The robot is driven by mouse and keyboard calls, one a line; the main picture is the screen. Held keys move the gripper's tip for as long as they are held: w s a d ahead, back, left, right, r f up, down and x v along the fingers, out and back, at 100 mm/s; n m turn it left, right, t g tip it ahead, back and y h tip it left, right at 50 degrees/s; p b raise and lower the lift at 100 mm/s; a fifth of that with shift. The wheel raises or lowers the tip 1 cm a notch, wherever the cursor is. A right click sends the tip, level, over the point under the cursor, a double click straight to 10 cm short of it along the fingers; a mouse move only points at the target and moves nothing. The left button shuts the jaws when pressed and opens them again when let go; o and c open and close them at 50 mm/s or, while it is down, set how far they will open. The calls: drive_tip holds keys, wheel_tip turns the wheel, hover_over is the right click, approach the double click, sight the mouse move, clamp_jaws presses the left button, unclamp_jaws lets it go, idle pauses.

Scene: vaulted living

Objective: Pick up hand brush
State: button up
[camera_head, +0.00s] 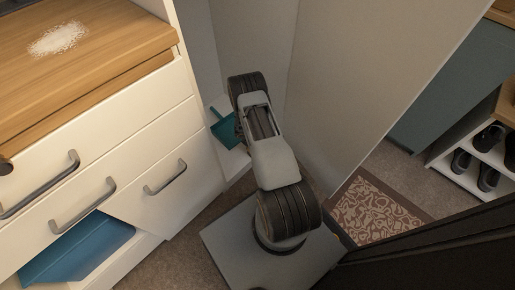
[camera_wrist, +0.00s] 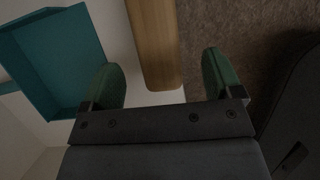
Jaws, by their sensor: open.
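In the wrist view, a long light-wood piece (camera_wrist: 156,42), seemingly the hand brush, reaches down from the top edge. Its rounded end lies ahead of and between the two green fingertips of my gripper (camera_wrist: 160,78). The fingers are open, with gaps on both sides of the wood, and nothing is held. No bristles show, and the far end is cut off. In the head view, my arm hides the gripper and the wooden piece.
A teal dustpan (camera_wrist: 60,55) lies left of the wood; it shows in the head view (camera_head: 225,131) on a white shelf (camera_head: 233,158) beside the panel wall. White drawers (camera_head: 130,150) stand at left under a wooden top with white powder (camera_head: 57,38). A shoe rack (camera_head: 480,160) stands right.

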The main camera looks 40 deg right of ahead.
drive_tip(key=shift+w+b+x, duration=0.2)
drive_tip(key=shift+b+x, duration=1.25)
drive_tip(key=shift+x, duration=1.15)
drive_tip(key=shift+d+f+b, duration=0.15)
drive_tip(key=shift+f+b, duration=0.05)
drive_tip(key=shift+b, duration=0.2)
drive_tip(key=c, duration=1.1)
